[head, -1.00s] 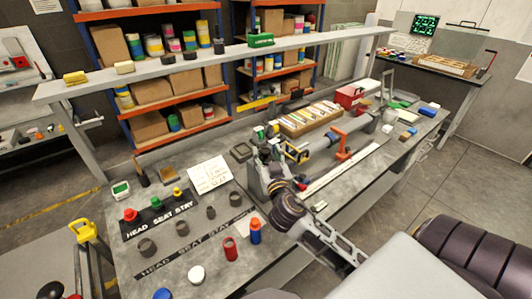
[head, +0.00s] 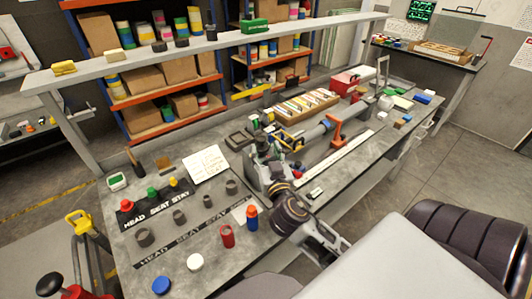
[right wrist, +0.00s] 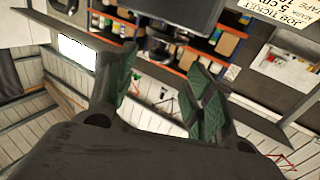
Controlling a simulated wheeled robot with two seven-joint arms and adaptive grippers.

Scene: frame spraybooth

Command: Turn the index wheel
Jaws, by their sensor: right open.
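My right gripper (head: 266,160) is over the middle of the workbench (head: 330,190), its fingers small and partly hidden by its own wrist. In the right wrist view its two green-padded fingers (right wrist: 158,72) are spread apart with nothing between the pads. A dark grey block-like part (right wrist: 175,12) is just beyond the fingertips there; I cannot tell what it is. Beside the gripper in the head view, a blue-grey tube (head: 318,132) lies along the bench by an orange support (head: 337,130). I cannot clearly make out the index wheel; the gripper may hide it. My left gripper is out of view.
A red bottle (head: 227,237) and a blue bottle (head: 252,218) stand left of my right arm. A labelled strip (head: 200,232), several dark cups, a white card (head: 205,163) and a white cap (head: 195,262) occupy the left bench. A long shelf (head: 220,42) spans above the back.

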